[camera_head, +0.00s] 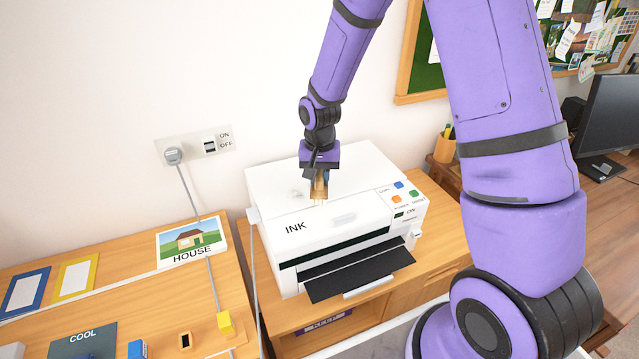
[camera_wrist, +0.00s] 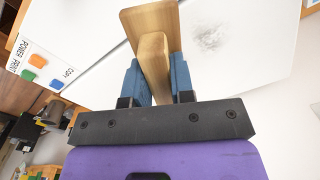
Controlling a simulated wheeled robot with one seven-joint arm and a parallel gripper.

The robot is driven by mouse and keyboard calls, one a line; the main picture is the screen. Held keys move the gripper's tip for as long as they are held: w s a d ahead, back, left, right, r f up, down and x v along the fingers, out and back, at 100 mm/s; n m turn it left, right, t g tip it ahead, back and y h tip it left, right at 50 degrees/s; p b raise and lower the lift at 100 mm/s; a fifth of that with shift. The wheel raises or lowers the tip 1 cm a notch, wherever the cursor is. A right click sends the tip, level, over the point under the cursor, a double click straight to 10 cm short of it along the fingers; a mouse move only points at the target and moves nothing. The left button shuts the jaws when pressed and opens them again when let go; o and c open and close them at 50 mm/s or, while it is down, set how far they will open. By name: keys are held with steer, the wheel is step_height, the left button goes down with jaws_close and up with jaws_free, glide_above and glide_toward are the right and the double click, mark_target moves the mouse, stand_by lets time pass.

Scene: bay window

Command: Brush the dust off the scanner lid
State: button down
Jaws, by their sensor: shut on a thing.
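The white scanner (camera_head: 320,215), marked INK, stands on a wooden cabinet with its lid shut. Its white lid (camera_wrist: 255,50) fills much of the wrist view. A grey smudge of dust (camera_wrist: 211,38) lies on the lid; it shows as a faint grey patch (camera_head: 297,194) in the head view, left of my gripper. My gripper (camera_head: 319,180) is over the lid, shut on the handle of a wooden brush (camera_wrist: 152,50). The brush's pale lower end (camera_head: 319,199) is at or just above the lid; I cannot tell if it touches. The dust is beside the brush, not under it.
Coloured buttons (camera_head: 398,196) sit on the scanner's right side, and a black paper tray (camera_head: 358,274) sticks out in front. A wall socket (camera_head: 174,155) with a cable is at left. A pen cup (camera_head: 444,148) and a monitor (camera_head: 608,115) stand at right.

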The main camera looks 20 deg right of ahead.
mark_target(320, 174)
steer(key=shift+r, duration=2.65)
